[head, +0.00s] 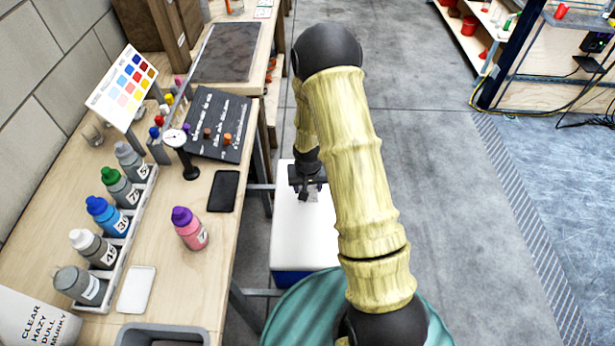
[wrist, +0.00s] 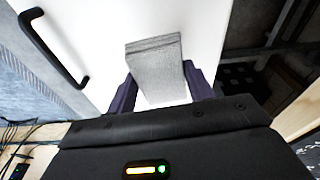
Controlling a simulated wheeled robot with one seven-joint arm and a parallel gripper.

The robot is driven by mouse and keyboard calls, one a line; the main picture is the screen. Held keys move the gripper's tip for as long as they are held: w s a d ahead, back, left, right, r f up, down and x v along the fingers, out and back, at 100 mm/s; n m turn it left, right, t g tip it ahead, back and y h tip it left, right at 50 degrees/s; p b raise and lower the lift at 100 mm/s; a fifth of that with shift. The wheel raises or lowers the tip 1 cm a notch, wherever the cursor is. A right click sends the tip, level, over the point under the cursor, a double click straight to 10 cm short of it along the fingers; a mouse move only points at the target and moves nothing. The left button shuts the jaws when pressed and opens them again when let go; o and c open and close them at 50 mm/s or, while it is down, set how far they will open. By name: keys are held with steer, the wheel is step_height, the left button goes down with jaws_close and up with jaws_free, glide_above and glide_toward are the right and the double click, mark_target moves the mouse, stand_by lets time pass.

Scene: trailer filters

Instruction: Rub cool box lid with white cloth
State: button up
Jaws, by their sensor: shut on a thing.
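The cool box lid (head: 295,240) is a white flat top on a blue box, on the floor to the right of the workbench. It also fills much of the wrist view (wrist: 185,25), with a black handle (wrist: 50,50) at its left. My gripper (head: 309,190) is over the lid, pointing down. In the wrist view its dark fingers (wrist: 160,90) are shut on the folded cloth (wrist: 157,65), which looks light grey. The cloth is close to the lid; I cannot tell whether it touches. My arm hides the lid's right part in the head view.
The workbench (head: 150,250) runs along the left with numbered bottles, a pink bottle (head: 190,228), a black phone-like slab (head: 223,190) and a gauge (head: 178,140). A teal round thing (head: 300,310) stands in front of the cool box. Open floor (head: 450,220) lies to the right.

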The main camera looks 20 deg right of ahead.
step_height(320, 180, up, 2)
steer(key=shift+w+p, duration=0.1)
steer(key=shift+p, duration=0.45)
steer(key=shift+s+d+r, duration=0.1)
steer(key=shift+s+r, duration=0.1)
steer(key=shift+r, duration=0.15)
steer(key=shift+w, duration=0.1)
